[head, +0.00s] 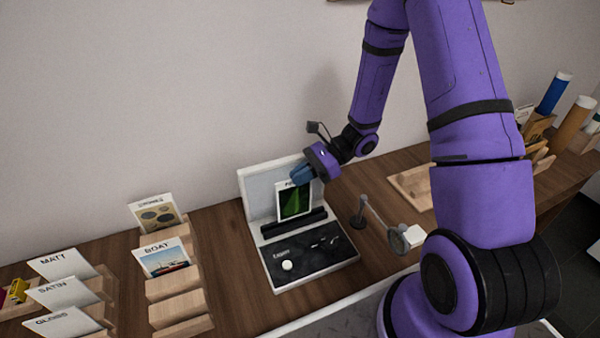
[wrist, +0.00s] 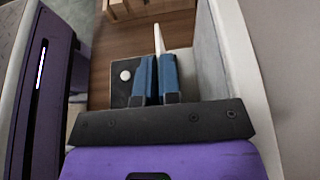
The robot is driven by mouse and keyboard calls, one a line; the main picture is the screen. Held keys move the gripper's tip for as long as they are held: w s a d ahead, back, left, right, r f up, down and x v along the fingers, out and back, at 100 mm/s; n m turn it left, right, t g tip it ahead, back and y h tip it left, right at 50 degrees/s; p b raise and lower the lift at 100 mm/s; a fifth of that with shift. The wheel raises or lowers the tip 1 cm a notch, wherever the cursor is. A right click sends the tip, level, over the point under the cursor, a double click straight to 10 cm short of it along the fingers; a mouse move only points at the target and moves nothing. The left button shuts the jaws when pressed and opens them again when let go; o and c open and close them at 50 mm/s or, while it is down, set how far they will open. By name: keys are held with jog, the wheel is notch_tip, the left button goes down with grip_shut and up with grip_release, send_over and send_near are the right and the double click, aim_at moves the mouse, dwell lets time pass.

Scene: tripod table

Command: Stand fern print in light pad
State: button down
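The fern print (head: 294,204) is a white-bordered card with a green leaf on black. It stands roughly upright at the light pad (head: 310,258), which has a white back panel and a black front deck with a dark bar across it. The print's lower edge is at the bar; I cannot tell whether it rests in a slot. My gripper (head: 302,174) has blue fingers shut on the print's top edge. In the wrist view the print's thin white edge (wrist: 159,40) shows beyond the fingers (wrist: 158,82).
Wooden steps (head: 180,308) at the left hold a boat card (head: 163,260) and another print. Matt, satin and gloss cards stand farther left. A magnifier on a stand (head: 360,210) is close to the pad's right. A wooden tray (head: 412,187) and rolled tubes (head: 553,92) lie right.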

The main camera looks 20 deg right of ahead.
jog(key=shift+f, duration=0.25)
dwell(0.6)
jog(key=shift+f, duration=1.2)
jog(key=c, duration=1.2)
grip_release()
jog(key=shift+c, duration=0.2)
jog(key=v, duration=1)
jog(key=shift+d, duration=0.4)
